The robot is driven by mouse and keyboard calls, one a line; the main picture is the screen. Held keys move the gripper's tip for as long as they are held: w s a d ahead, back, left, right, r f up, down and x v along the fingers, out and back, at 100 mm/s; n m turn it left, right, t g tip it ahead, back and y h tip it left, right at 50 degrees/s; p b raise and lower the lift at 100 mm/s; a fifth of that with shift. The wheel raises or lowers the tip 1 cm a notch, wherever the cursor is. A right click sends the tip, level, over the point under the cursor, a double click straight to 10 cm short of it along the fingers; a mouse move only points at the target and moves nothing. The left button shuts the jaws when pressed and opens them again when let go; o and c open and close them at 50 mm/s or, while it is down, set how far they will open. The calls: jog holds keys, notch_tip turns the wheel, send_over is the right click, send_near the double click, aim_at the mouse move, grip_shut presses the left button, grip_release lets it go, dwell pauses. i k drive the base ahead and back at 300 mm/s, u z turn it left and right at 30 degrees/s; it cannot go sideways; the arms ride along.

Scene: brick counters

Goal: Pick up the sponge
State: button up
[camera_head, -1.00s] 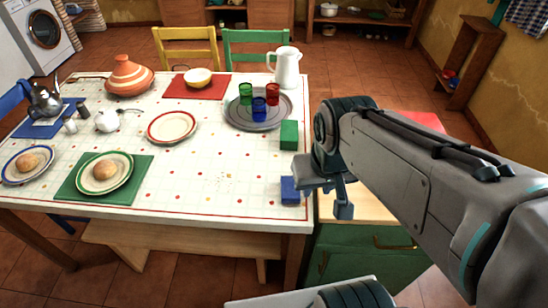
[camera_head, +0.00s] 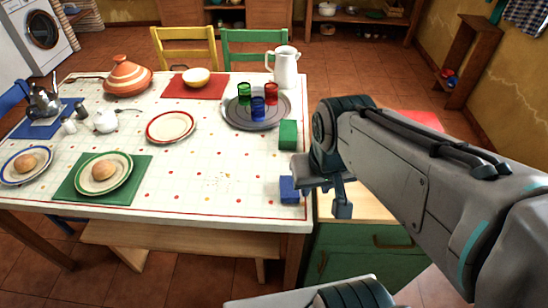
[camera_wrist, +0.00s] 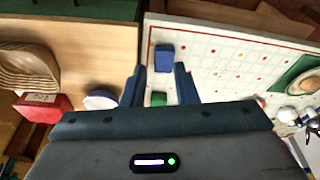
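Two small blocks that look like sponges lie on the tiled table's right side. The blue block (camera_head: 289,189) is at the front right corner, and the green block (camera_head: 288,134) is farther back along the right edge. I cannot tell which one the task means. My gripper (camera_head: 333,195) is just right of the blue block, partly hidden by my arm. In the wrist view, my gripper (camera_wrist: 160,68) has its blue fingers apart with nothing held. The blue block (camera_wrist: 164,57) shows between and beyond the fingertips, and the green block (camera_wrist: 159,99) shows lower between the fingers.
The tiled table (camera_head: 200,190) carries a round tray (camera_head: 238,117) with coloured glasses, a white jug (camera_head: 284,66), plates and a tagine (camera_head: 127,76). A green cabinet (camera_head: 350,240) with a wooden top adjoins its right side. The tabletop left of the blue block is clear.

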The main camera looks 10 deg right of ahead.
aim_at(288, 195)
jog(key=z, duration=2.9)
jog(key=k, duration=1)
jog(key=u, duration=1.9)
jog(key=i, duration=0.5)
jog(key=z, duration=0.05)
